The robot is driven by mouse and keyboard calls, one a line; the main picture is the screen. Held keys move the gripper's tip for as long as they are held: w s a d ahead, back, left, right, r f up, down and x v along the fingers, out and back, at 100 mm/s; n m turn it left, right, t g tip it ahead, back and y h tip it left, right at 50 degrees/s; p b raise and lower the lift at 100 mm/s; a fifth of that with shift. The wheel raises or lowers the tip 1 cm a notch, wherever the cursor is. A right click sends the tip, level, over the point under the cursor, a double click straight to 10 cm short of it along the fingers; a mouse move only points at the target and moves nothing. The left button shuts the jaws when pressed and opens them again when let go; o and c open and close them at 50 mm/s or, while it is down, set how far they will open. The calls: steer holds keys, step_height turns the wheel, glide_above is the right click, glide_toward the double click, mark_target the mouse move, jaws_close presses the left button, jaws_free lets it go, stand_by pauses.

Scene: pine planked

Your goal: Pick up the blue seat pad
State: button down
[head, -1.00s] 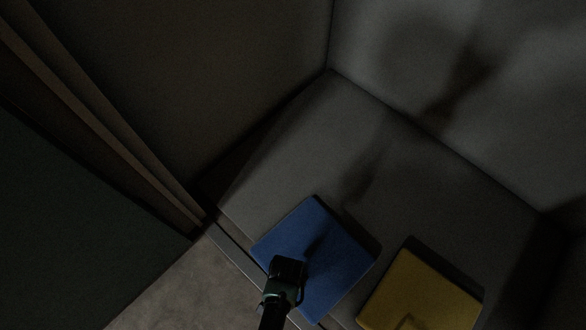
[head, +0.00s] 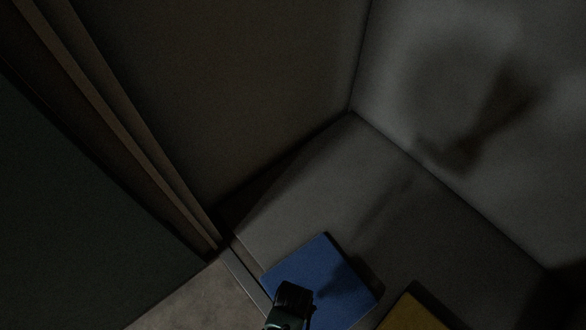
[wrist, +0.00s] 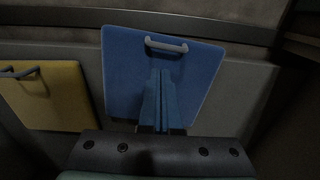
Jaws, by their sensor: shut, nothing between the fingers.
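The blue seat pad (head: 324,276) lies flat on the grey seat surface (head: 300,204) in the head view, near its front edge. In the wrist view the blue seat pad (wrist: 204,62) fills the upper middle, with a grey handle (wrist: 166,45) near its far edge. My gripper (wrist: 161,76) is shut and empty, its fingers pointing over the pad toward the handle. The fingertips appear short of the handle; I cannot tell whether they touch the pad. In the head view my gripper (head: 296,290) covers the pad's lower left part.
A yellow pad (head: 415,311) lies to the right of the blue one; it shows at the left in the wrist view (wrist: 50,98), with its own handle (wrist: 22,71). Walls rise behind and left of the seat. The seat behind the pads is bare. The scene is dim.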

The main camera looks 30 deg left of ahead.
step_height(320, 180, up, 3)
steer(key=shift+f+p, duration=0.15)
steer(key=shift+p, duration=0.4)
steer(key=c, duration=1.5)
jaws_free()
steer(key=shift+r, duration=0.25)
steer(key=o, duration=0.5)
steer(key=shift+r, duration=0.1)
steer(key=shift+o, duration=1)
steer(key=f+m+h+b, duration=0.1)
steer(key=f+m+b, duration=0.2)
steer(key=m, duration=0.2)
steer(key=s+f+m+h+b, duration=0.1)
steer(key=f+m+h+b, duration=0.1)
steer(key=f+m+b, duration=0.1)
steer(key=s+f+m+h+b, duration=0.1)
steer(key=f+m+b, duration=0.3)
steer(key=m, duration=0.3)
steer(key=shift+a+m+g+h+b, duration=0.2)
steer(key=shift+m+g+h+b, duration=0.1)
steer(key=shift+m+h+b, duration=0.15)
steer(key=b+x, duration=0.4)
steer(key=x, duration=0.1)
steer(key=shift+s+a, duration=0.1)
steer(key=shift+a, duration=0.05)
steer(key=shift+f, duration=0.1)
